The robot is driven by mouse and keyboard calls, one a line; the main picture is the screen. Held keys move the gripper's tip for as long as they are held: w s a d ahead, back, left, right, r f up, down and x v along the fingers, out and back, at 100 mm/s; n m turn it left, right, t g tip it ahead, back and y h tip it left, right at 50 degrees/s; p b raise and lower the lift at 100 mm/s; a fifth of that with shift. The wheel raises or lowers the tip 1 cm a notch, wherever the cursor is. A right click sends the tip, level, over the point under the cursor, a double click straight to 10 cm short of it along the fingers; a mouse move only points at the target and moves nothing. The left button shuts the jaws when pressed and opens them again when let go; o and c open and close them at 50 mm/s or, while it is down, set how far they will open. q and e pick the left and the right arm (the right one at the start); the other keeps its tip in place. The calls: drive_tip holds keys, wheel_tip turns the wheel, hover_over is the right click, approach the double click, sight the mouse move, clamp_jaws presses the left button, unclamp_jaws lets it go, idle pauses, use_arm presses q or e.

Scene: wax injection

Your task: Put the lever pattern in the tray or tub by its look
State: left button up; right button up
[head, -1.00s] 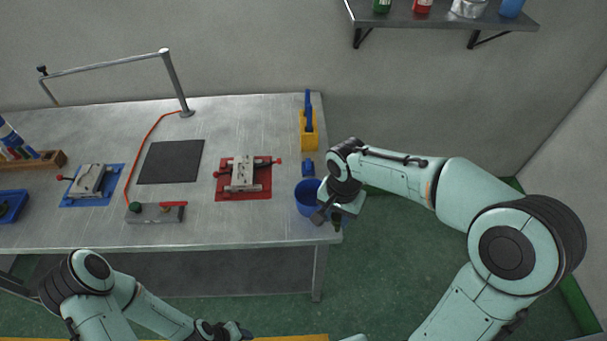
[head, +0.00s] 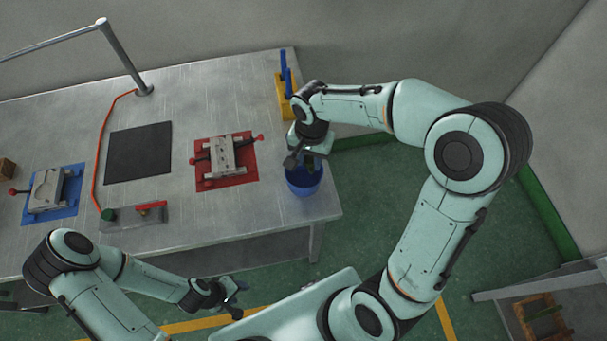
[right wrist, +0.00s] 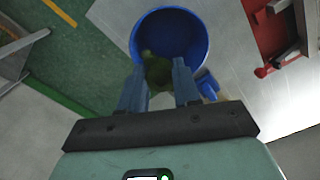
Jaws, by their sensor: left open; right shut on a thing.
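My right gripper (head: 309,161) is shut on the lever pattern, a small dark green piece, over the blue tub (head: 303,188) near the table's right edge. In the right wrist view the lever pattern (right wrist: 157,70) shows between the fingertips (right wrist: 160,82), in front of the open mouth of the tub (right wrist: 203,42). Its shape is dim, and its finer look cannot be told. Whether it touches the tub cannot be told. My left gripper (head: 233,291) is open and empty, low in front of the table.
A yellow holder with blue handles (head: 286,95) stands behind the tub. A dark mat (head: 138,153), a blue-mat fixture (head: 48,192) and a grey block with a red lever (head: 135,216) lie further left.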

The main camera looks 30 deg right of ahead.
wheel_tip(320, 180, down, 2)
drive_tip(key=shift+s+f+b, duration=0.1)
drive_tip(key=shift+f+b, duration=0.15)
drive_tip(key=shift+b, duration=0.1)
use_arm(q)
drive_tip(key=shift+s+f, duration=0.75)
use_arm(e)
drive_tip(key=o, duration=1.1)
drive_tip(key=shift+r, duration=0.15)
use_arm(q)
drive_tip(key=shift+w+r+p, duration=0.6)
drive_tip(key=shift+w+r, duration=0.1)
drive_tip(key=shift+w, duration=0.1)
use_arm(e)
wheel_tip(320, 180, up, 13)
